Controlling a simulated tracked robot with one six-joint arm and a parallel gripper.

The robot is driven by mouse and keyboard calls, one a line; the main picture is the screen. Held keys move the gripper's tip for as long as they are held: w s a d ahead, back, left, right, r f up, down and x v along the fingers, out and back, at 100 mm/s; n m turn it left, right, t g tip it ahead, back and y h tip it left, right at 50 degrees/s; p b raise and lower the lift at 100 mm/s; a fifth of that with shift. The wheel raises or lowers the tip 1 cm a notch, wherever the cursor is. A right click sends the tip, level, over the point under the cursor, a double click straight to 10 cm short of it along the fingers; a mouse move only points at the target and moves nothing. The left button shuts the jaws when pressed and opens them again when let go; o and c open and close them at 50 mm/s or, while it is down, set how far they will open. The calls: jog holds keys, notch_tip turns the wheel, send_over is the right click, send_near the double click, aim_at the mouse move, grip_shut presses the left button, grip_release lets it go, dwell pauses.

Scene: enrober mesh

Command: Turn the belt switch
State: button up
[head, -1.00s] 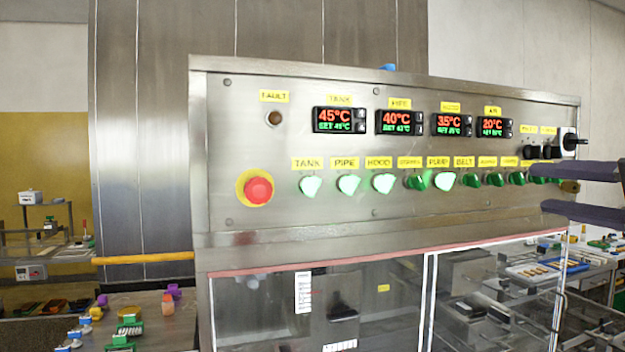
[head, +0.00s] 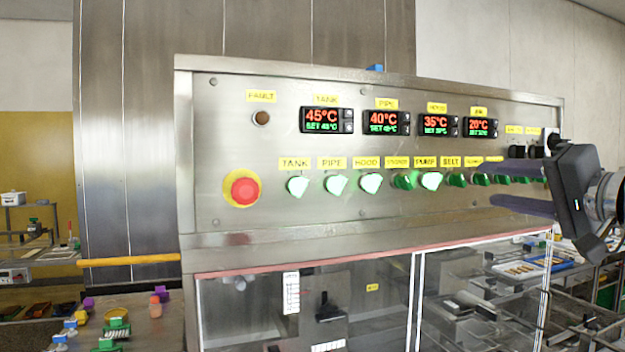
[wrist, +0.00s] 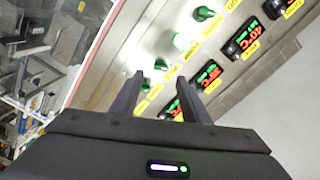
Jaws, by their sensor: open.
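The belt switch (head: 456,180) is a dark green knob under the yellow BELT label (head: 451,161), in the lower row of the steel panel. It stands just right of the lit pump knob (head: 431,180). My gripper (head: 493,184) is open and empty, coming in from the right in the head view, with its fingertips right of the belt switch. In the wrist view my gripper (wrist: 160,77) points at the knob row. A dark green knob (wrist: 161,64) there, beside the lit one, appears to be the belt switch. Contact cannot be told.
More green knobs (head: 503,180) continue to the right, partly hidden by my fingers. A red stop button (head: 244,191) is at the panel's left. Temperature displays (head: 386,122) sit above the row. A clear-windowed housing (head: 250,310) is below the panel.

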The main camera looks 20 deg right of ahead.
aim_at(464, 181)
jog(key=shift+w+a, duration=0.15)
jog(key=shift+w, duration=3.4)
jog(key=shift+c, duration=0.2)
jog(key=c, duration=1)
